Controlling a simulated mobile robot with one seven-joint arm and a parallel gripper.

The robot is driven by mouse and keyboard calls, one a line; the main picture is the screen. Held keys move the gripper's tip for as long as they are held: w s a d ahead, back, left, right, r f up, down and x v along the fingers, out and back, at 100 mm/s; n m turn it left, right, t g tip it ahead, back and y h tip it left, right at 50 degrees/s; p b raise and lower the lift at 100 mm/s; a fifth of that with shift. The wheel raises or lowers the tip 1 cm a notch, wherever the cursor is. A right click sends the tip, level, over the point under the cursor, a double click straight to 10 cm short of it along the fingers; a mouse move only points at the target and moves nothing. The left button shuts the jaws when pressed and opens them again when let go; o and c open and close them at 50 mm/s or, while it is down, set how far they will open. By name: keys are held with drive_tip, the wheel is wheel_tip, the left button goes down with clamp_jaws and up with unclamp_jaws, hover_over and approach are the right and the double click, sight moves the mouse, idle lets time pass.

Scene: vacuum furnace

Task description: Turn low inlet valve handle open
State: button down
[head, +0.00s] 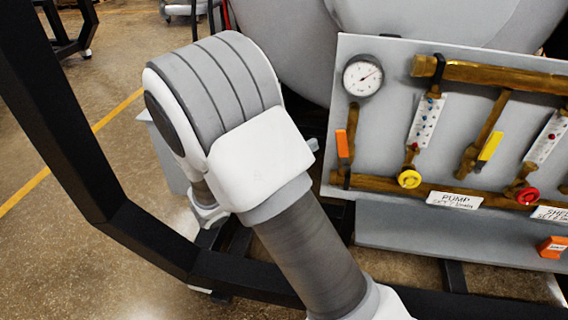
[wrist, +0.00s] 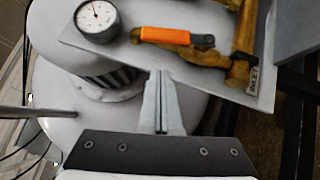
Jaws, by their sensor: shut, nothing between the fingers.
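An orange valve handle (head: 342,144) is on the short brass pipe below the gauge, at the left of the grey panel in the head view. It lies roughly along that pipe. The orange handle with a black tip (wrist: 177,36) also shows in the wrist view, above and slightly right of my fingertips. My gripper (wrist: 161,76) is shut and empty, with a visible gap between it and the handle. In the head view my arm hides the gripper's fingers.
A round gauge (head: 362,75) is above the handle. The panel (head: 394,150) also carries a yellow handle (head: 490,146), a yellow knob (head: 409,179), a red knob (head: 527,196) and brass pipes. Another orange handle (head: 552,247) is at lower right. A black frame (head: 150,235) runs in front.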

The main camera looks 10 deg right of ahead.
sight(338, 141)
drive_tip(key=d, duration=0.2)
drive_tip(key=s+d+r, duration=0.1)
drive_tip(key=shift+s, duration=0.1)
drive_tip(key=shift+s+d+r+m+g+y, duration=0.15)
drive_tip(key=shift+d+r+m+g+y, duration=0.25)
drive_tip(key=shift+m, duration=0.2)
drive_tip(key=shift+s+d+r+m+g+y, duration=0.15)
drive_tip(key=shift+d+r+m+g+y, duration=0.15)
drive_tip(key=shift+d+m+y, duration=0.25)
drive_tip(key=shift+a+f, duration=0.1)
drive_tip(key=shift+a, duration=0.05)
